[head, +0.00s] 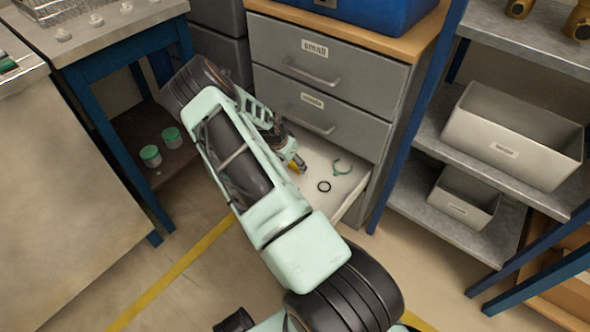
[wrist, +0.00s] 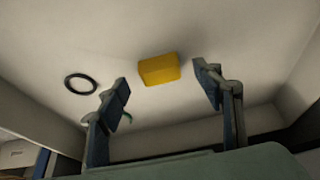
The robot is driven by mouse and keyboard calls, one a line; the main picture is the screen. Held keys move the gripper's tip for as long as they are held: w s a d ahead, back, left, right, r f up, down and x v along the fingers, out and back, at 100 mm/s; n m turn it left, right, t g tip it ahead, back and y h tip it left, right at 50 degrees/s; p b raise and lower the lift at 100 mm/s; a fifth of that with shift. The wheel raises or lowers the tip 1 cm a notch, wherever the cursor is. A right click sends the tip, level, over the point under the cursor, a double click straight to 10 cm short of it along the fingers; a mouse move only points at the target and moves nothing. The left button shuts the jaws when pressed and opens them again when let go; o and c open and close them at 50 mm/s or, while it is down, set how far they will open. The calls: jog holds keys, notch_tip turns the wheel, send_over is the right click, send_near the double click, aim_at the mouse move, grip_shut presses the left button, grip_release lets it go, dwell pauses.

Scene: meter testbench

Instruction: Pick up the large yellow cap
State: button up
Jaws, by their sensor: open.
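The large yellow cap (wrist: 159,69) lies on the white floor of the open bottom drawer (head: 348,187). In the wrist view it looks like a small yellow block, between and a little beyond my fingertips. My gripper (wrist: 163,82) is open and empty, with one finger to each side of the cap in the picture. Neither finger clearly touches it. In the head view my gripper (head: 290,158) is down inside the drawer, and only a small part of the yellow cap (head: 293,167) shows beside it; my arm hides much of the drawer.
A black ring (wrist: 80,83) and a green open clip (head: 342,167) lie in the same drawer. Two closed drawers (head: 325,62) are above it. A shelf rack with grey bins (head: 512,140) stands to the right, and a workbench (head: 65,190) to the left.

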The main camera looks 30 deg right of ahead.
aim_at(296, 167)
jog(key=x, duration=0.2)
jog(key=shift+w+d+f, duration=0.1)
jog(key=shift+d+f, duration=0.05)
jog(key=shift+f, duration=0.15)
jog(key=shift+c, duration=0.5)
jog(key=c, duration=0.8)
jog(key=shift+r, duration=0.15)
